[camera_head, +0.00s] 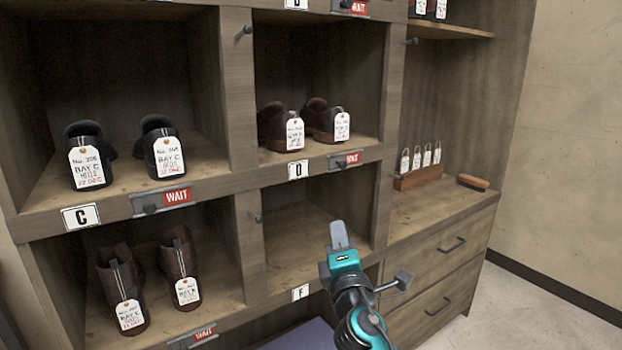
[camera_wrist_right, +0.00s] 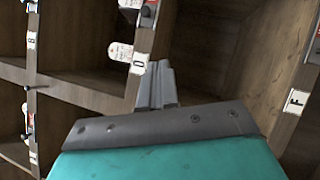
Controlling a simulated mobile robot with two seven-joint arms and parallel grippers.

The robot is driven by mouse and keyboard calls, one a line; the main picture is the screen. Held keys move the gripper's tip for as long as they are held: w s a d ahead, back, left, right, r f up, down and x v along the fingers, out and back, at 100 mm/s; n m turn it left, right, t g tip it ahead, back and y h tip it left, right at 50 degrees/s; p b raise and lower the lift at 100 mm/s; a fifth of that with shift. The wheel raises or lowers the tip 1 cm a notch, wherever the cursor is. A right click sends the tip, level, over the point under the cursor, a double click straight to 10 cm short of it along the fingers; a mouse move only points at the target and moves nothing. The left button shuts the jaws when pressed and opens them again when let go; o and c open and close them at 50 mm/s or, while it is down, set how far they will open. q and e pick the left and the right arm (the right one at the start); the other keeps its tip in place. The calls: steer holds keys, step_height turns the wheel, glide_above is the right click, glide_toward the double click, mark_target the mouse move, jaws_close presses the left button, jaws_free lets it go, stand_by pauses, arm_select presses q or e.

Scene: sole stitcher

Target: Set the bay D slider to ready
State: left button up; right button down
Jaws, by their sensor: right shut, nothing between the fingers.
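The bay D slider (camera_head: 345,161) sits on the shelf edge under bay D, right of the D plate (camera_head: 297,169). It shows a red WAIT field at its right part and a dark knob on its left part. In the right wrist view the slider (camera_wrist_right: 148,15) is near the top edge, above the D plate (camera_wrist_right: 139,62). My right gripper (camera_head: 340,235) is shut and empty, in front of bay F, below the slider and apart from it. Its fingers (camera_wrist_right: 157,85) point toward the shelf edge in the wrist view. My left gripper is not in view.
Bay D holds two brown shoes (camera_head: 300,127) with white tags. The bay C slider (camera_head: 163,200) also shows WAIT. Bay F looks empty. Pegs (camera_head: 244,33) stick out from the uprights. A tag rack (camera_head: 418,176) and a brush (camera_head: 473,183) stand on the right counter.

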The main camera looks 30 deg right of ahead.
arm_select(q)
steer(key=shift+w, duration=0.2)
arm_select(e)
steer(key=shift+w+r+n, duration=0.3)
steer(key=shift+w+r, duration=0.4)
steer(key=shift+r, duration=0.05)
glide_toward(336, 163)
steer(key=w+a, duration=0.2)
steer(key=w, duration=0.1)
steer(key=d, duration=0.1)
steer(key=d+p, duration=0.1)
steer(key=w+d+r+p, duration=0.1)
steer(key=shift+d, duration=0.1)
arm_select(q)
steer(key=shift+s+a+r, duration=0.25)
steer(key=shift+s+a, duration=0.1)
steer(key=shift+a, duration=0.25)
arm_select(e)
steer(key=shift+w+d, duration=0.1)
steer(key=shift+d, duration=0.15)
